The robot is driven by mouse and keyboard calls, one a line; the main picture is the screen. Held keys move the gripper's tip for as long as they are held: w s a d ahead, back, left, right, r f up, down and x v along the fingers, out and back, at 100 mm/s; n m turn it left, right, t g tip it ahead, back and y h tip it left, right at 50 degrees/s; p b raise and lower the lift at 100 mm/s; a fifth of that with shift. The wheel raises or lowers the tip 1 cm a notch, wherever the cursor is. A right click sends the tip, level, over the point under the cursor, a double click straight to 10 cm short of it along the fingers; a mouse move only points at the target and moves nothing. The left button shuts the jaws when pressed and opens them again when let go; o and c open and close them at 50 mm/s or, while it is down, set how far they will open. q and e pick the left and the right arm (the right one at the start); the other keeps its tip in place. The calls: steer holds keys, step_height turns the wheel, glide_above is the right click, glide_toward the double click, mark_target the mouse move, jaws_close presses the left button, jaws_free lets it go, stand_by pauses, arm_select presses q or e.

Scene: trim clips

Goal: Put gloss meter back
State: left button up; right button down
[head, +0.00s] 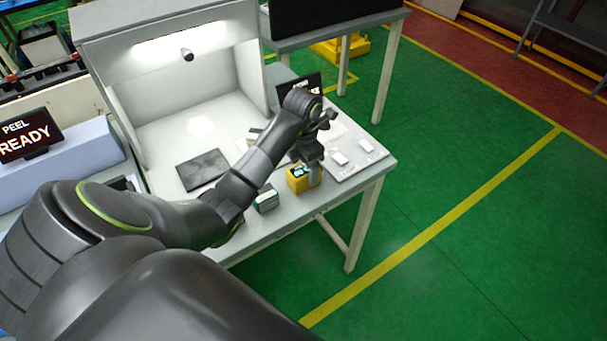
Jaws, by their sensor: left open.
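My left arm reaches across the table, and my left gripper (312,168) points down at the yellow holder (299,184) near the table's front edge. The gripper is open. Something with teal on it shows inside the holder, partly hidden by the gripper. A small dark box-shaped device with a pale green face (266,200) stands on the table left of the holder. I cannot tell for sure which of these is the gloss meter. My right gripper is not in view.
A lit white booth (165,85) stands on the table (262,228), with a dark flat panel (202,169) in front. A pale board (352,169) with two white pieces lies to the right. A READY screen (28,137) is at the left. Green floor is clear at right.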

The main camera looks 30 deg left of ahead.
mark_target(303, 169)
arm_select(q)
step_height(303, 169, up, 8)
steer(key=p, duration=0.7)
steer(key=shift+r, duration=0.25)
steer(key=shift+s+f, duration=0.1)
